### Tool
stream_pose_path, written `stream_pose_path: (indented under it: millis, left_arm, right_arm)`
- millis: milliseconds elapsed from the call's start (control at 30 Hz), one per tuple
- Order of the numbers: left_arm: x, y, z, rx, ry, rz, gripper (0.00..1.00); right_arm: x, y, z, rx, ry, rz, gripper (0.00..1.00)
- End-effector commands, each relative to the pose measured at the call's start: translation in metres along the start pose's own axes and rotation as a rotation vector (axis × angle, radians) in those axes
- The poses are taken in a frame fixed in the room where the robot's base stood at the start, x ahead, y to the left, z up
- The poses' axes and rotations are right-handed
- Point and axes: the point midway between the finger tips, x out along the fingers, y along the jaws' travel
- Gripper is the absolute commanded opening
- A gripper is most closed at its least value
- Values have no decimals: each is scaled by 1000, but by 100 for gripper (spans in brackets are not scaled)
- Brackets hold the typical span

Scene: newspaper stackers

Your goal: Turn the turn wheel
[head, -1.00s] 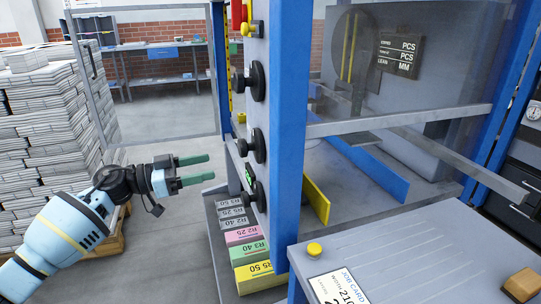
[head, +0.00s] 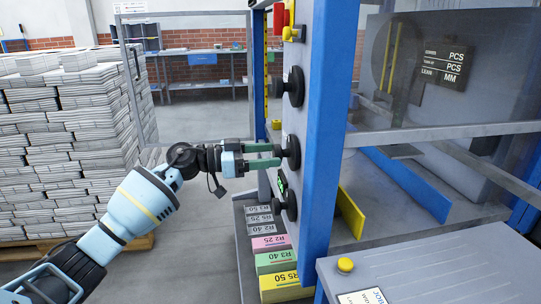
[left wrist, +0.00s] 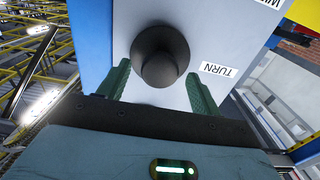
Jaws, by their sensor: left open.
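The turn wheel (head: 293,152) is the middle one of three black round knobs on the side panel of the machine. In the left wrist view the black turn wheel (left wrist: 160,55) shows face-on, beside a label reading TURN. My left gripper (head: 275,156) is open with its green fingers pointing at the wheel. In the wrist view its fingertips (left wrist: 161,82) lie on either side of the wheel's hub, with the wheel between them. I cannot tell whether they touch it. My right gripper is not in view.
Another black knob sits above (head: 294,86) and one below (head: 287,203). A blue post (head: 332,120) stands right of the panel. Labelled coloured blocks (head: 275,262) lie below. A stack of newspapers (head: 60,150) stands at left; open floor lies between.

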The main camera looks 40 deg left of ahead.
Motion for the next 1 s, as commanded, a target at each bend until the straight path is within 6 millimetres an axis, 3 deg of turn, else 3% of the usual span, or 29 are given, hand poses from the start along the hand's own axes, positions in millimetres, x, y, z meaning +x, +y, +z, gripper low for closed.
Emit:
stream_pose_path:
  millis: [167,467,800,1000]
  left_arm:
    - [12,0,0,-1,1,0,65]
    - [13,0,0,0,0,0,63]
    - [13,0,0,0,0,0,21]
    - [13,0,-1,15,0,0,21]
  right_arm:
    - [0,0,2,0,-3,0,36]
    - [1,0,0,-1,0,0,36]
    - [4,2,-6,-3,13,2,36]
    - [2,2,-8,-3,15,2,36]
